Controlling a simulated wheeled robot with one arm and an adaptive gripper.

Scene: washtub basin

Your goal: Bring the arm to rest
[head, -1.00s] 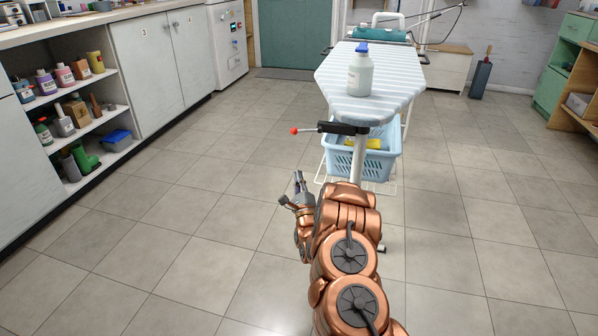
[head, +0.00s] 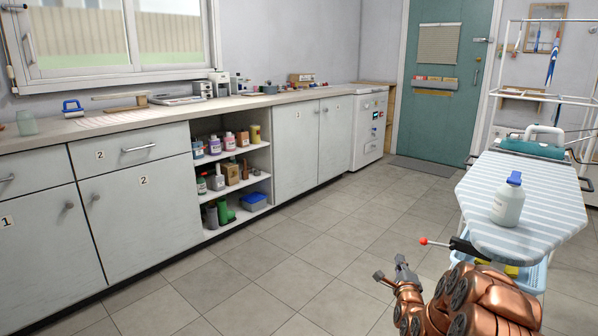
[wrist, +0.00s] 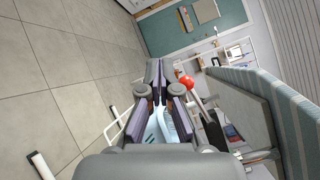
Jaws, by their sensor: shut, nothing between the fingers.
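My gripper (head: 393,276) is at the lower right of the head view, at the end of my copper-coloured arm, left of the ironing board's near end. It is empty and its fingers are closed. In the wrist view the fingers (wrist: 154,84) point forward, with nothing between them. The ironing board (head: 545,192) has a striped cover, and a white bottle with a blue cap (head: 508,204) stands upright on it. The board also shows at the right of the wrist view (wrist: 284,112).
A red-tipped lever (head: 424,241) sticks out from under the board, close to my gripper. A light blue basket (head: 540,276) is below the board, partly hidden by my arm. Counter cabinets (head: 140,205) and open shelves (head: 232,205) line the left. The floor between is clear.

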